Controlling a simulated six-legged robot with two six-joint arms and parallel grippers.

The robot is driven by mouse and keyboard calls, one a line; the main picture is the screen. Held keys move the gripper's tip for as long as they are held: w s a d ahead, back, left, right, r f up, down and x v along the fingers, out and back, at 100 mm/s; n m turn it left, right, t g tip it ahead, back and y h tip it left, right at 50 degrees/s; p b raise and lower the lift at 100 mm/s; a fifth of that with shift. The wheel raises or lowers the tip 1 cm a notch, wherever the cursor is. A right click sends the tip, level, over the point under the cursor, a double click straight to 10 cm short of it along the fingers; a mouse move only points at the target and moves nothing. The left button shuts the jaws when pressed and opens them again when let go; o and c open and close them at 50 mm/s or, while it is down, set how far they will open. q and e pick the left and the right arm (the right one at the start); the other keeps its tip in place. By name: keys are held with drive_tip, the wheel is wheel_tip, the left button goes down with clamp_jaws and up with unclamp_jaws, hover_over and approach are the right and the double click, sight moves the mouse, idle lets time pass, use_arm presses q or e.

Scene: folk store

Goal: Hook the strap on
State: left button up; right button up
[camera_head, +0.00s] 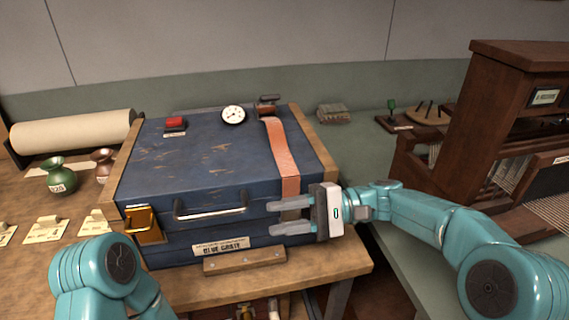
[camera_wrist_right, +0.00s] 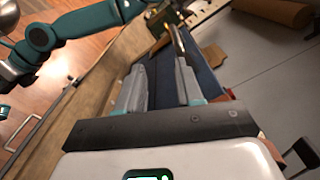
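The strap (camera_head: 278,143) is a flat orange-red band fixed near the back right of the blue crate (camera_head: 205,165). It lies over the lid and runs down the front right; its lower end is hidden near my right gripper. My right gripper (camera_head: 270,217) is open at the crate's front right, its fingers pointing left beside the strap. I cannot tell whether they touch it. The wrist view shows the fingers (camera_wrist_right: 160,68) apart with nothing clearly held. A brass latch (camera_head: 145,224) is on the front left corner. My left arm shows at bottom left; its gripper is out of view.
The crate stands on a wooden bench (camera_head: 345,258). A handle (camera_head: 210,210) sticks out of its front. A red switch (camera_head: 175,123) and a gauge (camera_head: 233,115) are at its back. Vases (camera_head: 61,178) and a paper roll (camera_head: 70,132) stand left; a wooden loom-like frame (camera_head: 500,110) stands right.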

wheel_tip(320, 180, up, 14)
drive_tip(key=p, duration=0.2)
drive_tip(key=shift+f, duration=0.1)
idle(0.5)
